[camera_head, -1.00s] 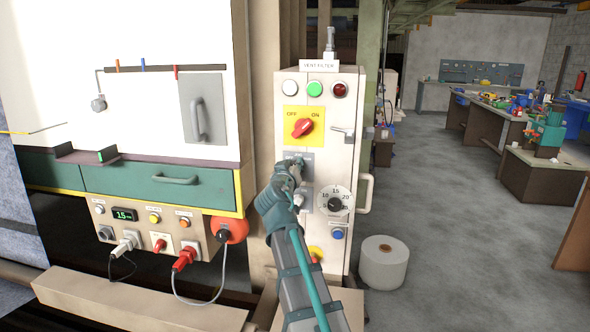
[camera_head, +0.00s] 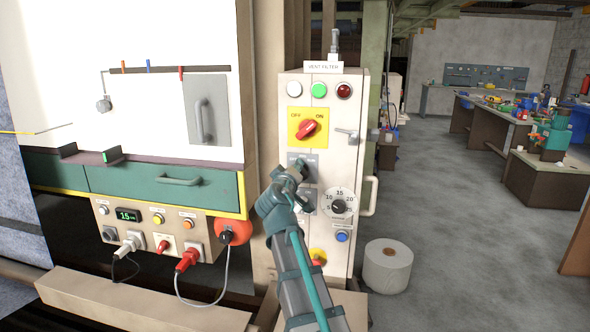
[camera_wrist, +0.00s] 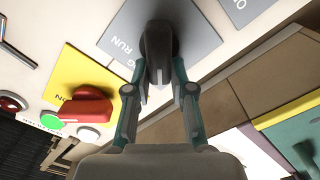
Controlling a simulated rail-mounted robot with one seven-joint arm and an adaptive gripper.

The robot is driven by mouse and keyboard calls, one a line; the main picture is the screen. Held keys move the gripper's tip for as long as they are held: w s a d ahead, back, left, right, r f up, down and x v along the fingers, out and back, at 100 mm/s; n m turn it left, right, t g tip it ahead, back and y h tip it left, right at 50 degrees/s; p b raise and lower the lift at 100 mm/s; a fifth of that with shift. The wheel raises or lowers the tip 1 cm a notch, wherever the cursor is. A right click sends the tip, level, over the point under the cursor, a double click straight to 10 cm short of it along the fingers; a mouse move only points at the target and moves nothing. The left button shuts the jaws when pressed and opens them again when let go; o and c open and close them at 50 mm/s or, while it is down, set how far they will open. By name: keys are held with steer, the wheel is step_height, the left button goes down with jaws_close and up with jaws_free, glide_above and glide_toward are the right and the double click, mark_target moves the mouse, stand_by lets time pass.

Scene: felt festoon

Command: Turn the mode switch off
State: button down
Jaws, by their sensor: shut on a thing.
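A dark rotary knob (camera_wrist: 157,45) sits on a grey plate (camera_wrist: 110,38) in the wrist view, with RUN legible and another label cut off by the knob. My gripper (camera_wrist: 161,78) is shut on this knob, one finger on each side. In the head view the gripper (camera_head: 293,176) reaches the grey plate below the yellow OFF/ON plate (camera_head: 295,138) and partly hides it. I cannot read any label naming the held knob as the mode switch. A second grey plate (camera_wrist: 238,8) with cut-off lettering is near the top of the wrist view.
The red knob (camera_head: 306,129) on the yellow plate is just above my gripper. A numbered dial (camera_head: 339,205), a blue button (camera_head: 341,236) and a cabinet handle (camera_head: 369,195) are close on the right. A white roll (camera_head: 387,268) stands on the floor.

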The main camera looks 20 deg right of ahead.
steer(key=c, duration=1)
jaws_free()
steer(key=shift+s+a, duration=0.1)
steer(key=v, duration=1.2)
